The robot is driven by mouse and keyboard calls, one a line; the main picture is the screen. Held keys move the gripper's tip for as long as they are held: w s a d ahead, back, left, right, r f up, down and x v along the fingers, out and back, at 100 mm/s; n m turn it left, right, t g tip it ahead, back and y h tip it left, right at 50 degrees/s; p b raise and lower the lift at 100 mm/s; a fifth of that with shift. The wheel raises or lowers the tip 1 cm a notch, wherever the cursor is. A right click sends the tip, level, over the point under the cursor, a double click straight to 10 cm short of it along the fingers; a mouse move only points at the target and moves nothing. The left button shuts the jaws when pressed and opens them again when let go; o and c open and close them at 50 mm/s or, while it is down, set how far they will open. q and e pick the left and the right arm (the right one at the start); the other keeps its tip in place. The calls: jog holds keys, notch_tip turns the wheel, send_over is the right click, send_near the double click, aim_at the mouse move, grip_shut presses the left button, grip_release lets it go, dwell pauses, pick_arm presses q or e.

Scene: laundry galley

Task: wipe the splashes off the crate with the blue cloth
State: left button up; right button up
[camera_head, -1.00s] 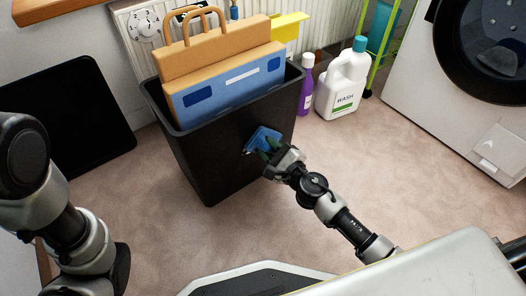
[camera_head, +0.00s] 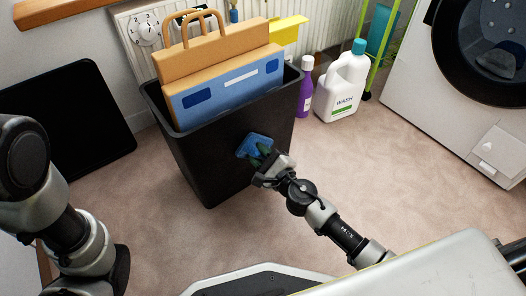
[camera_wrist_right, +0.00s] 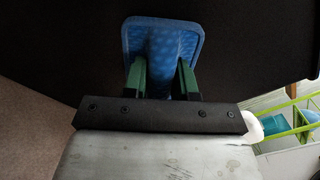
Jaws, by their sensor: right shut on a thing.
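The crate (camera_head: 215,160) is a tall black bin standing on the floor in the middle of the head view, with bags inside it. My right gripper (camera_head: 263,159) is shut on the blue cloth (camera_head: 252,145) at the crate's front wall. In the right wrist view the cloth (camera_wrist_right: 163,27) is a flat, patterned blue pad. The green fingers of the right gripper (camera_wrist_right: 161,78) pinch its raised middle, and the dark crate wall (camera_wrist_right: 250,50) fills the background. The cloth appears to lie against the wall. I cannot make out splashes on the dark wall. My left arm shows, but its gripper does not.
A tan bag (camera_head: 220,52) and a blue box or folder (camera_head: 228,90) stick out of the crate. A purple bottle (camera_head: 305,92) and a white wash jug (camera_head: 343,92) stand just right of it. A washing machine (camera_head: 430,95) is farther right. A black panel (camera_head: 65,120) leans at left.

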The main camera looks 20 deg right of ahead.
aim_at(263, 158)
jog(key=shift+b+v, duration=0.3)
jog(key=shift+v, duration=2.7)
jog(key=v, duration=0.3)
jog(key=shift+b, duration=0.35)
